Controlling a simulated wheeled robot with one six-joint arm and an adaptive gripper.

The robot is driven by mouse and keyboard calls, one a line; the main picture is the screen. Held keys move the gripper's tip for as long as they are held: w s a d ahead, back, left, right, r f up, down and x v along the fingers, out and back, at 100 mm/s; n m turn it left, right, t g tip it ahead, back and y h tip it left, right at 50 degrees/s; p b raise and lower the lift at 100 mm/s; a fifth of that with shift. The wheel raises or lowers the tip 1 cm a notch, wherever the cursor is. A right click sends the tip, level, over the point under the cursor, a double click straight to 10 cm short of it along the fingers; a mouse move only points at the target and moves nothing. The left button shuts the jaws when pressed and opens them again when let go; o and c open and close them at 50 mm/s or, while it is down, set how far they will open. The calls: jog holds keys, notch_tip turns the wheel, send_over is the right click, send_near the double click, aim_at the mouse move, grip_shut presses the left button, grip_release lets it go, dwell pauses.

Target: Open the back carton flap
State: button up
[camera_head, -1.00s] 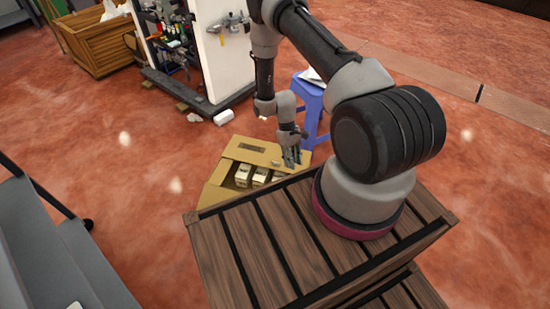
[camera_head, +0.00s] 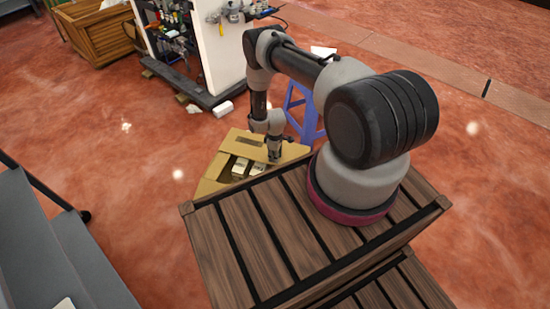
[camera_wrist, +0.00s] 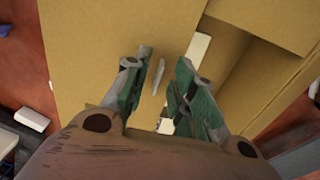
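The cardboard carton (camera_head: 207,183) stands on the floor just beyond the wooden slatted top, with several pale boxes (camera_head: 240,167) inside. Its back flap (camera_head: 238,141) shows a dark slot at the far side. My gripper (camera_head: 274,157) points down over the carton's right part, near that flap. In the wrist view my gripper (camera_wrist: 166,72) is open, its two green-grey fingers apart on either side of a narrow pale slot in a broad cardboard panel (camera_wrist: 95,45). No cardboard is clearly pinched between them. Whether the fingertips touch the panel cannot be told.
A blue stool (camera_head: 304,115) stands close behind and right of the carton. A white tool panel (camera_head: 222,55) stands further back, with a small white block (camera_head: 223,109) on the floor. Grey shelving (camera_head: 60,245) is at left; floor left of the carton is clear.

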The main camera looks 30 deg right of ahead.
jog(key=shift+f, duration=0.75)
grip_shut()
